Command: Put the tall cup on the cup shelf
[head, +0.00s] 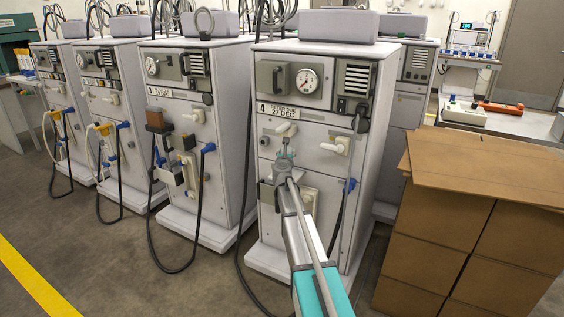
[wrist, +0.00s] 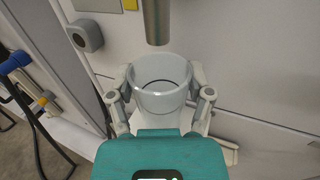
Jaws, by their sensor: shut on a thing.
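The tall cup (wrist: 160,104) is whitish with an open round rim, seen from above in the wrist view. My gripper (wrist: 161,82) is shut on it, with one finger on each side. The cup looks upright and empty. In the head view my gripper (head: 283,168) is at the front of the nearest grey machine (head: 315,150), and the cup is mostly hidden there. A grey pipe (wrist: 156,22) comes down just beyond the cup's rim. A pale surface lies below the cup. I cannot tell if it is the cup shelf or if the cup touches it.
Several similar machines (head: 205,85) stand in a row to the left, with hanging black hoses. A stack of brown cartons (head: 480,170) stands close on the right. A bench (head: 510,122) is behind it. The floor (head: 120,270) at front left is clear.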

